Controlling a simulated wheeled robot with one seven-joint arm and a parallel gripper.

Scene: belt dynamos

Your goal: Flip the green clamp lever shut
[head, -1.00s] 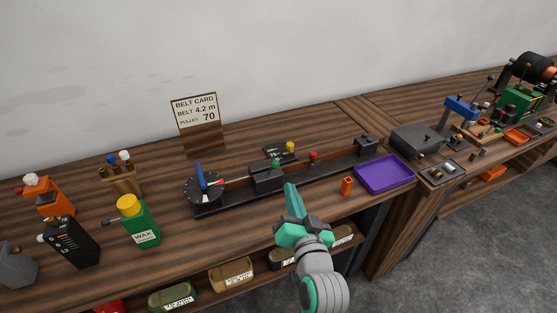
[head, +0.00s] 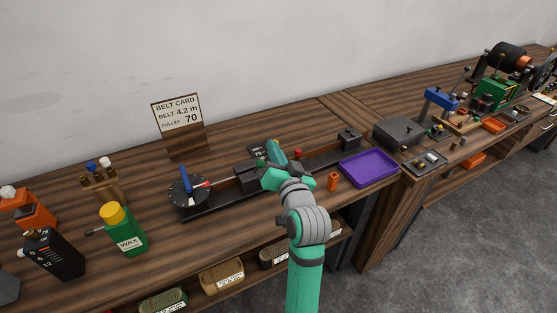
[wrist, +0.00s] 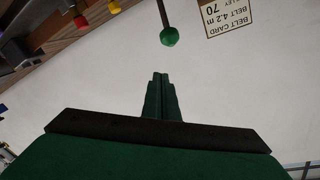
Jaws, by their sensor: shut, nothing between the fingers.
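The green clamp lever shows in the wrist view as a dark rod with a green ball knob (wrist: 169,37). In that view, the knob lies just beyond my fingertips (wrist: 160,76), with a visible gap between them. In the head view, my gripper (head: 273,150) is over the dark bench fixture (head: 247,177), and I cannot make out the green knob behind it. My fingers are shut together and empty. The wrist view is upside down, with the belt card (wrist: 228,15) inverted.
A red knob (head: 298,153) stands right of my gripper on the fixture rail. A dial with a blue handle (head: 187,190) is at its left end. An orange part (head: 333,181) and a purple tray (head: 368,168) lie to the right. A green wax bottle (head: 122,232) stands at left.

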